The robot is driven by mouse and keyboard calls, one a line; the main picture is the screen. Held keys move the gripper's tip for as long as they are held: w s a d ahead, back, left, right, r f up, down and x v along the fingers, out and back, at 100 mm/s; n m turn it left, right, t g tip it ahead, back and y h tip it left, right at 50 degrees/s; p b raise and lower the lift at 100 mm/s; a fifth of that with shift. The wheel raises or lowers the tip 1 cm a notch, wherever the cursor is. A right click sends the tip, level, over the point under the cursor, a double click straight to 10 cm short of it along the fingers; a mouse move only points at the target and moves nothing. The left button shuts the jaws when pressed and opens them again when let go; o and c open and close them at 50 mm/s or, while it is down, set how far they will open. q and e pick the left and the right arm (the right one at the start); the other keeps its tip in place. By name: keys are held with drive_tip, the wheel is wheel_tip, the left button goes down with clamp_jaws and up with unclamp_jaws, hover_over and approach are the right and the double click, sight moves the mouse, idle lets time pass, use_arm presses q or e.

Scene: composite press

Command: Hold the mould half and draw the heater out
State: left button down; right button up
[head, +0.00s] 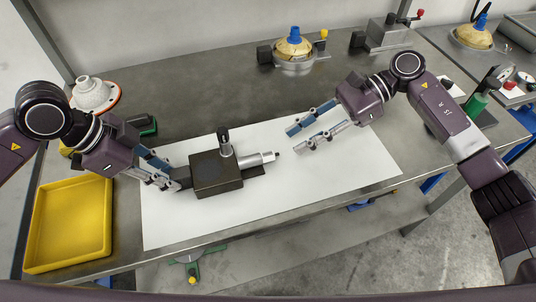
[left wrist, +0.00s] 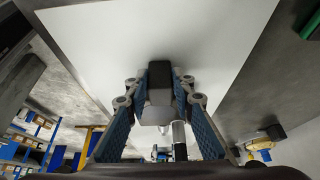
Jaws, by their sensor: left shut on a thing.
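The mould half (head: 215,176) is a dark block lying on a white sheet (head: 300,185). A silver cylinder with a dark tip, which looks like the heater (head: 255,161), sticks out of its right side. A short upright post with a black top (head: 224,138) stands at the block's back edge. My left gripper (head: 178,178) is shut on the mould half at its left end. The left wrist view shows the dark end (left wrist: 159,75) between the two blue-padded fingers. My right gripper (head: 295,140) is open and empty, up and right of the heater, apart from it.
A yellow tray (head: 40,262) stands at the left edge of the bench. A white flanged part (head: 92,96) sits behind my left arm. A round fixture with a blue cap (head: 294,46) stands at the back. The sheet right of the heater is clear.

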sight(274, 161)
drive_tip(key=shift+x, duration=3.75)
clamp_jaws()
